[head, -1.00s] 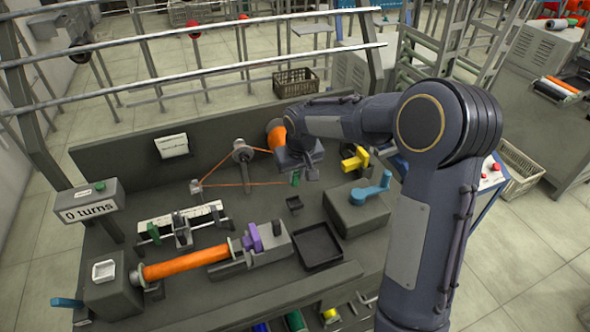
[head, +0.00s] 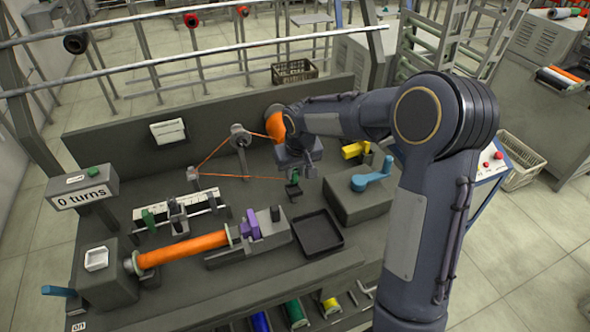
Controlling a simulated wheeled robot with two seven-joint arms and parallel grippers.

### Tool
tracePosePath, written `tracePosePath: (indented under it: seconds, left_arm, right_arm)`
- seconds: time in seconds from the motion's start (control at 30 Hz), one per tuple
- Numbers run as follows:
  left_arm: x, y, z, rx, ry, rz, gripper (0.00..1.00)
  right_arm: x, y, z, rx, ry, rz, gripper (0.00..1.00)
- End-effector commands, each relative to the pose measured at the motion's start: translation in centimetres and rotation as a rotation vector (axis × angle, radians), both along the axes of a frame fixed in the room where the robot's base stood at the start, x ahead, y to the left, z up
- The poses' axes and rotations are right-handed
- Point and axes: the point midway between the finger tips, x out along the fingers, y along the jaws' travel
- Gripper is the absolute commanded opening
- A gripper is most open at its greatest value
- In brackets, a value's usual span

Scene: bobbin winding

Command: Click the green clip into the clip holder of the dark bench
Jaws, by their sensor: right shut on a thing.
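The green clip (head: 292,174) is small, with the orange thread running to it from the left. My right gripper (head: 297,166) points down over the dark bench (head: 240,282) and is shut on the clip; its fingertips are small and partly hidden by the wrist. The clip holder (head: 293,190) is a small dark block on the bench, right below the clip. The clip is very close above it; whether they touch I cannot tell. My left gripper is not in view.
A black tray (head: 318,234) lies in front of the holder. A grey box with a blue crank (head: 372,176) stands to the right, a yellow part (head: 355,149) behind it. An orange spool (head: 275,122) is behind my gripper. An orange bobbin (head: 183,250) lies front left.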

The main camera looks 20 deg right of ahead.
Motion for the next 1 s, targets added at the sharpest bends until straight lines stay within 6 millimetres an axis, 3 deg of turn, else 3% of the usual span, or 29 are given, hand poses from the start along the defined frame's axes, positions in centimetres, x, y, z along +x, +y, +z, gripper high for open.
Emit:
tracePosePath:
  seconds: [1.0]
  left_arm:
    - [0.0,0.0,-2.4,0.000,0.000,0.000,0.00]
  right_arm:
    - [0.1,0.0,-3.0,0.000,0.000,0.000,0.02]
